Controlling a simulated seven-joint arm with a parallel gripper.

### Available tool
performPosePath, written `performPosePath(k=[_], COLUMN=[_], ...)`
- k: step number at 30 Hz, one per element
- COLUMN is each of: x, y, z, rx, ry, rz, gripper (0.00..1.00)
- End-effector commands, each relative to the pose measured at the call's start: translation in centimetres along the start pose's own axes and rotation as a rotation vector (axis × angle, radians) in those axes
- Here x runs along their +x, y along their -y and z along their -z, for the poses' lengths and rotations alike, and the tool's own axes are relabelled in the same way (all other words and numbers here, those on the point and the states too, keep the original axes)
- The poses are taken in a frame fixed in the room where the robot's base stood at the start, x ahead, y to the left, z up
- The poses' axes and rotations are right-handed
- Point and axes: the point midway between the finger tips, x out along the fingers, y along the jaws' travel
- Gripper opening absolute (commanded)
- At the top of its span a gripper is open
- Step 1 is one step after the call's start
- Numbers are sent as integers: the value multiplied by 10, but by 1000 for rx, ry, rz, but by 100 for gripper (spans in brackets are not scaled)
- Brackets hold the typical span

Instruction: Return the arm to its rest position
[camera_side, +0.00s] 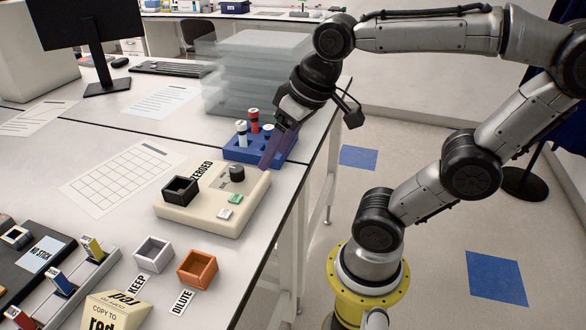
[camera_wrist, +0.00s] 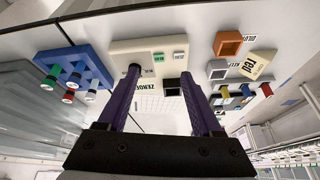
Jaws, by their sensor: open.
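My gripper (camera_side: 270,163) shows in the side view above the back right of the beige device (camera_side: 216,212), near the blue rack (camera_side: 283,157). In the wrist view its two purple fingers (camera_wrist: 160,78) stand wide apart with nothing between them. The gripper is open and empty. The beige device carries a black open box (camera_side: 180,190), a black knob (camera_side: 237,173) and two small buttons. The gripper partly covers the rack in the side view, and I cannot tell whether the fingers touch anything.
The rack holds several capped tubes. A grey box (camera_side: 153,253) and an orange box (camera_side: 197,267) stand in front of the device. Stacked translucent boxes (camera_side: 255,75) stand behind. A monitor (camera_side: 90,25) is at the back left. Free floor lies right of the table edge.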

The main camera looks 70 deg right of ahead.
Motion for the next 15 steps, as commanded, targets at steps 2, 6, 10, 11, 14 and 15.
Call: performPosePath(k=[2, 6, 10, 11, 14, 15], x=[5, 12, 13, 13, 13, 13], y=[4, 6, 6, 6, 6, 6], z=[-22, -41, -45, -45, -45, -45], rx=[-90, -177, -196, -196, -194, -194], ry=[-28, -55, -59, -59, -58, -58], rz=[19, 33, 36, 36, 36, 35], gripper=[67, 67, 67, 67, 67, 67])
